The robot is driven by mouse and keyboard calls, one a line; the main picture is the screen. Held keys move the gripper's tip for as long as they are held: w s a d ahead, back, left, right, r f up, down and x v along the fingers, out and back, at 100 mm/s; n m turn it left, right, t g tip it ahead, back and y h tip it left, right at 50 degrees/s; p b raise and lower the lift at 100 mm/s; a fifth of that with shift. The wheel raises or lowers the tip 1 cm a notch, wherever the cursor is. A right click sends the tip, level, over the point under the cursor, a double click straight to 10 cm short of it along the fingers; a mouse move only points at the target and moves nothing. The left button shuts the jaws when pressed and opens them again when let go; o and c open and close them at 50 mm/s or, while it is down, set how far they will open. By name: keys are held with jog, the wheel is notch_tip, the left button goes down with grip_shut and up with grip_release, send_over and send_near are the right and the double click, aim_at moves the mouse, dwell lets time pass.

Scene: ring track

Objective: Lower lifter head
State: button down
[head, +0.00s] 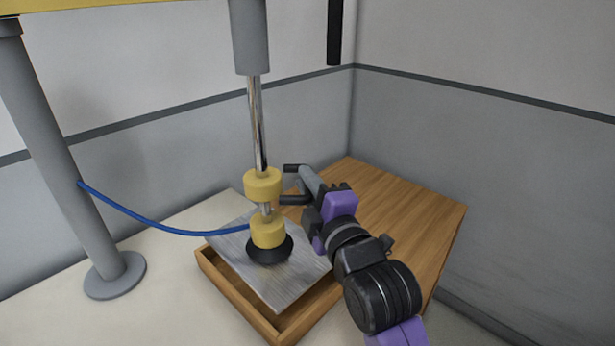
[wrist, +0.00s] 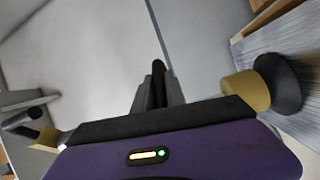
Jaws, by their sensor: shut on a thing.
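The lifter head has a yellow upper collar (head: 263,185), a yellow lower block (head: 268,232) and a black suction cup (head: 268,250). The lower block (wrist: 245,92) and cup (wrist: 279,84) also show at the right of the wrist view. The cup appears to rest on a grey metal plate (head: 290,285). A handle (head: 294,199) with dark bars and a grey length sits right of the collar. My gripper (head: 318,197) is shut on the handle. In the wrist view my fingers (wrist: 158,88) close around a dark bar; the exact contact is partly hidden.
The plate lies over a wooden tray (head: 232,300). A wooden surface (head: 410,205) extends right. A blue hose (head: 150,222) runs from the lower block to a grey post (head: 70,170) at left. A grey cylinder (head: 249,38) and shiny rod (head: 256,120) stand above. Walls close the back.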

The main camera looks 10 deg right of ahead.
jog(key=c, duration=1.4)
grip_release()
jog(key=shift+r, duration=0.1)
jog(key=shift+o, duration=0.2)
jog(key=s+d, duration=0.1)
jog(key=s, duration=0.6)
jog(key=shift+s+d+f+b, duration=0.15)
jog(key=shift+s+f+b, duration=0.2)
jog(key=shift+b, duration=0.1)
